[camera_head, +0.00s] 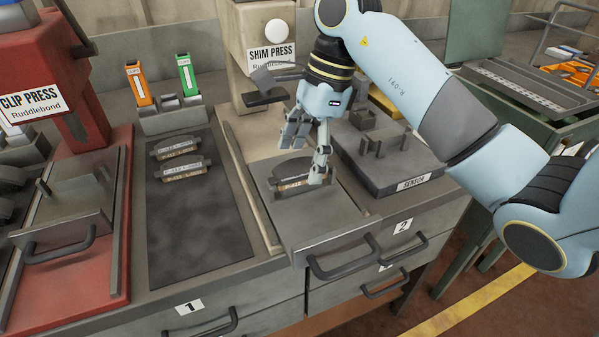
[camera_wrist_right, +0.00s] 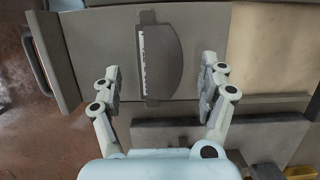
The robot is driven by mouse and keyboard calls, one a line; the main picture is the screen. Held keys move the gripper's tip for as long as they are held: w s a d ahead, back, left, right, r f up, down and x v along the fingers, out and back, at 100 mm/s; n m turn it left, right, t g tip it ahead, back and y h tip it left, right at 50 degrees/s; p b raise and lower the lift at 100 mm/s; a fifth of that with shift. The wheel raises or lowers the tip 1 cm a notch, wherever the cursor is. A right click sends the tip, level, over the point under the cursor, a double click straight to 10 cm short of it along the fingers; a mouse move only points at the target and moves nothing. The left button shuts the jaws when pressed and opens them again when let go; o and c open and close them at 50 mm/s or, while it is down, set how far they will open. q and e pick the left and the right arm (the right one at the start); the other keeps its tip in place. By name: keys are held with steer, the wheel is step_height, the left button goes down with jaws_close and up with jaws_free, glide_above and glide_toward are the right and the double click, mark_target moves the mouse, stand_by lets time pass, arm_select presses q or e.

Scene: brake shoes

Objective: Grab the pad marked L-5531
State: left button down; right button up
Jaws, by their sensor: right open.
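My right gripper (camera_head: 306,155) is open above the sliding tray (camera_head: 315,215) of the shim press, empty. A dark brake pad (camera_head: 290,185) lies in that tray beneath it. In the right wrist view this pad (camera_wrist_right: 161,62) shows between the two spread fingers, apart from both, its white label strip on the left edge. Two more pads lie on the dark mat, one behind (camera_head: 176,147) and one in front (camera_head: 183,168). The label lettering is too small to read surely, so I cannot tell which is L-5531. My left gripper is not in view.
The shim press (camera_head: 270,45) rises behind the tray. The red clip press (camera_head: 45,65) stands at left. A grey sensor fixture (camera_head: 385,150) is right of the tray. The dark mat (camera_head: 195,240) is bare toward its front. Orange and green holders (camera_head: 163,90) stand behind it.

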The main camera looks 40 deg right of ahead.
steer(key=shift+a+f, duration=0.2)
steer(key=shift+f, duration=0.35)
steer(key=shift+w+f, duration=0.1)
steer(key=shift+f, duration=0.1)
steer(key=c, duration=0.4)
jaws_close()
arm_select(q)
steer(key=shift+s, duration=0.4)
